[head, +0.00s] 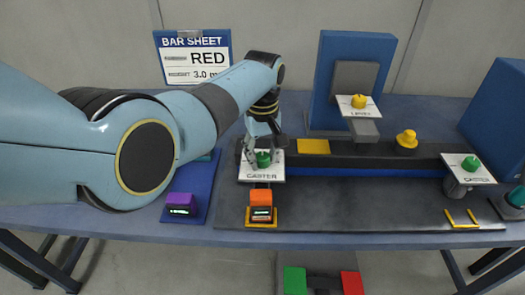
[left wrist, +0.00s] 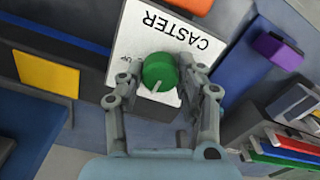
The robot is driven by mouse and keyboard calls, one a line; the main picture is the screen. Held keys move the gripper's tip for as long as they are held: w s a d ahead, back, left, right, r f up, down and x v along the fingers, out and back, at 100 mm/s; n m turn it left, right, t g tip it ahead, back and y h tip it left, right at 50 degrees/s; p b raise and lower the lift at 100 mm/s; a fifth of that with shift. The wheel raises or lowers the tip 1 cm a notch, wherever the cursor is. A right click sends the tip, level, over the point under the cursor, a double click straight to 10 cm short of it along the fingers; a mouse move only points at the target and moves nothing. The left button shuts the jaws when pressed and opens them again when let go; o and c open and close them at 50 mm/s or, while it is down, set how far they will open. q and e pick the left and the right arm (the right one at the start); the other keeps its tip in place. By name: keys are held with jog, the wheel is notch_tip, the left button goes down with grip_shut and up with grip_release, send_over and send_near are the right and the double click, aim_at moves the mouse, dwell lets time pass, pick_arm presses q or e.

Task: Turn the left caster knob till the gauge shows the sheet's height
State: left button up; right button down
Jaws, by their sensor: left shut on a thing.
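The left caster knob (head: 263,159) is green and sits on a white plate marked CASTER (head: 262,174). My left gripper (head: 258,150) comes down on it from above, its fingers shut around the knob. In the left wrist view the green knob (left wrist: 159,72) with a pale pointer line is between the two fingertips (left wrist: 155,85). An orange gauge (head: 261,205) with a small display stands in front of the plate; its reading is too small to tell. My right gripper is not in view.
A purple gauge (head: 181,204) stands on a blue mat at the left. A second green caster knob (head: 471,163) is at the right. A yellow level knob (head: 358,101) and a loose yellow knob (head: 406,139) are behind. Green and red pads (head: 294,280) lie below the table's front edge.

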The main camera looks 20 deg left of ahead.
aim_at(262, 156)
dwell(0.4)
pick_arm(q)
jog(key=o, duration=1.1)
jog(key=shift+o, duration=0.2)
notch_tip(262, 156, up, 12)
